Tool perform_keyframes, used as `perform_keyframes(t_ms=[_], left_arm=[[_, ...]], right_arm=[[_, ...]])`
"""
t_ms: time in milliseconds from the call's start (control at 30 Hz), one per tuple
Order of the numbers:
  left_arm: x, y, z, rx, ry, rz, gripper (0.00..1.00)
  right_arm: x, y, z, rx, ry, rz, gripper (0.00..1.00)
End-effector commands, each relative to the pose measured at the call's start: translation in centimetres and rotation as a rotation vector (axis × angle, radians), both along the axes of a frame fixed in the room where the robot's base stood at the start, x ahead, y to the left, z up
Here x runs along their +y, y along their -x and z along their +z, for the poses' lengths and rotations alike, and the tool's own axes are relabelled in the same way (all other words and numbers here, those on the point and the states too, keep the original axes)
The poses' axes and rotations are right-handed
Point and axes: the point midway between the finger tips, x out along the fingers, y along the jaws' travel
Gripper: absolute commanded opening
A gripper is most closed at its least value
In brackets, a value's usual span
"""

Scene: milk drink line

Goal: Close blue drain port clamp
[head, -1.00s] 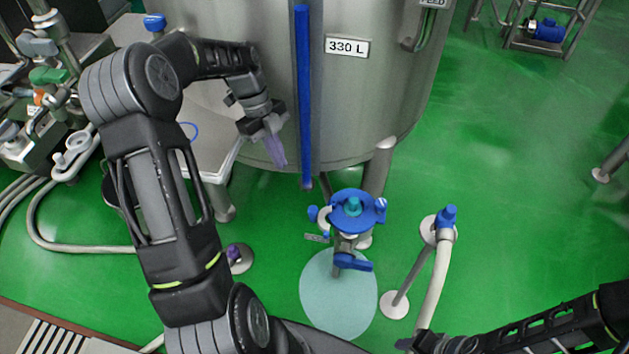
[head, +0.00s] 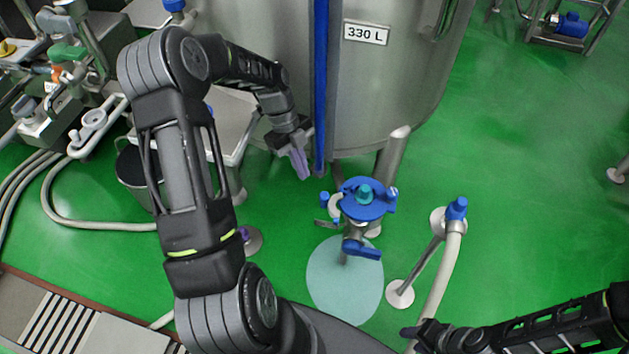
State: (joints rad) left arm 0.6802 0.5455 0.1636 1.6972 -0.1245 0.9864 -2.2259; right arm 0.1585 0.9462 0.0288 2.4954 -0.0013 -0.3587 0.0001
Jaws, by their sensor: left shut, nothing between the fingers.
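The blue drain port clamp (head: 368,208) is a blue ring around a teal cap (head: 364,194), on the drain fitting below the steel tank. A small blue knob sticks out at its right side. I cannot tell from here whether it is fastened. A blue-handled valve (head: 362,249) sits just below it. My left gripper (head: 302,165), with pale purple fingers, is shut and empty. It points down, up and left of the clamp and apart from it. My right gripper (head: 410,335) is low in the view, near a pale hose; its fingers are too dark to read.
The steel tank (head: 390,85) with a blue vertical tube (head: 320,90) stands behind. A tank leg (head: 393,155) is close to the clamp. A blue-tipped hose stand (head: 456,208) is at right.

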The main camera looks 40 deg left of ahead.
Motion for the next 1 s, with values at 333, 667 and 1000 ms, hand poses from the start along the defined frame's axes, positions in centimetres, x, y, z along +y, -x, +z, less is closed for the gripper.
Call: perform_keyframes(t_ms=[333,667,1000], left_arm=[[-4.0,0.8,-1.6,-0.001,0.000,-0.002,0.00],[-4.6,0.9,-1.7,-0.002,-0.001,0.001,0.00],[-4.6,1.0,-1.7,-0.001,0.000,0.020,0.00]], right_arm=[[0.0,0.0,1.0,0.000,0.000,-0.001,0.36],[0.0,0.0,1.0,0.000,0.000,-0.001,0.36],[0.0,0.0,0.9,0.000,0.000,-0.001,0.36]])
